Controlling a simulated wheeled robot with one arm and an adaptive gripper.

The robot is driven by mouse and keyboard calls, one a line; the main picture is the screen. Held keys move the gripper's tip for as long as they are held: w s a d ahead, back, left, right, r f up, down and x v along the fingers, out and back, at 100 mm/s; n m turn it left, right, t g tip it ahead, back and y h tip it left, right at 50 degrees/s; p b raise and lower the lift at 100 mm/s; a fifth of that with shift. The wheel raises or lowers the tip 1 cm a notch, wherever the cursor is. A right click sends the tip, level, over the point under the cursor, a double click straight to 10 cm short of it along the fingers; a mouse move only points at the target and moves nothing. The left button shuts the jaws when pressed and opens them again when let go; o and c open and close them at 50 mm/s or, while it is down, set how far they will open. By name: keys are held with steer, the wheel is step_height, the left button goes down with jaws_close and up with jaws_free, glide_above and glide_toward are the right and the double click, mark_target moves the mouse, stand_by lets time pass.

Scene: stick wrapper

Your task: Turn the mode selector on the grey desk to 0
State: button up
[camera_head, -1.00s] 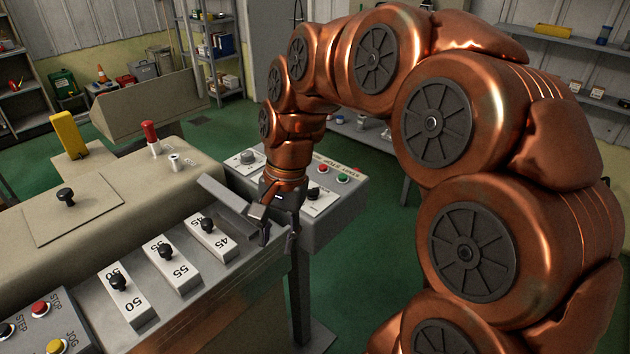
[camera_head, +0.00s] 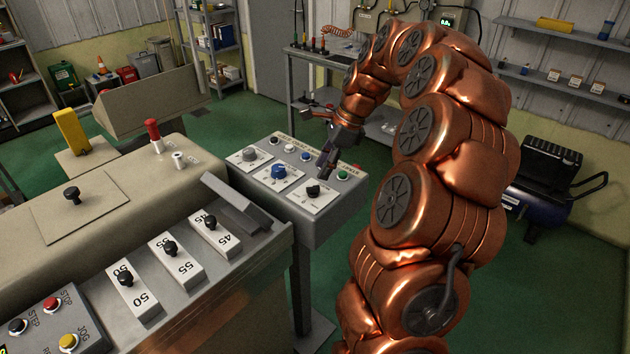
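The grey desk (camera_head: 325,229) stands in the middle of the view with a sloped control panel on top. Three rotary knobs sit on white plates along its front: a grey knob (camera_head: 249,154), a blue knob (camera_head: 279,171) and a black knob (camera_head: 313,190). Their labels are too small to read, so I cannot tell which is the mode selector or where it points. My gripper (camera_head: 326,171) hangs over the right part of the panel, above and behind the black knob. It appears apart from the knobs. Its finger gap is not clear.
Small buttons line the back of the panel, including a blue one (camera_head: 305,157) and a green one (camera_head: 342,174). A beige machine (camera_head: 120,225) with black-knobbed sliders stands at the left. A workbench (camera_head: 300,88) is behind.

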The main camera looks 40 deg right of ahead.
mark_target(313, 186)
steer(key=shift+p+x, duration=0.9)
steer(key=shift+x, duration=2.05)
jaws_close()
